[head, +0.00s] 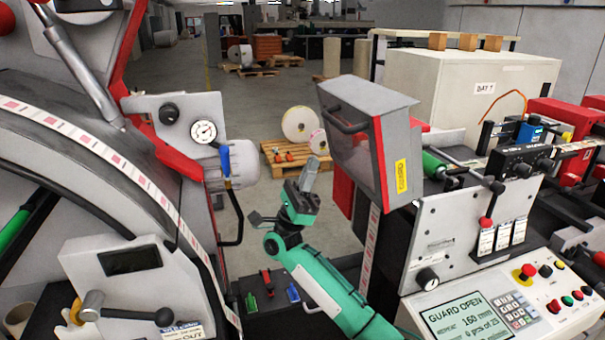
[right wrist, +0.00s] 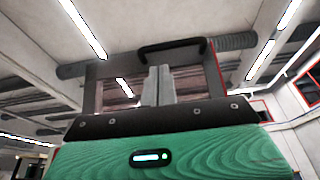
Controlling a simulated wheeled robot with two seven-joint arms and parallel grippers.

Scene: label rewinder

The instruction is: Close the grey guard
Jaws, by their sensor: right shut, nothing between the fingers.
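The grey guard (head: 391,103) stands raised on the machine at the centre right of the head view. It has a dark bar handle (head: 343,119) on its front, a window below and a yellow label on its side. The panel display (head: 468,316) reads "GUARD OPEN". My right gripper (head: 311,166) is shut and empty, pointing up, left of and lower than the handle, and apart from it in the picture. In the right wrist view, the shut fingers (right wrist: 158,76) show in front of the guard's window, with the handle (right wrist: 172,50) above them. My left gripper is not in view.
A pressure gauge (head: 205,131) and a grey motor (head: 236,163) stand left of my right gripper. Pallets with rolls stand on the floor behind.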

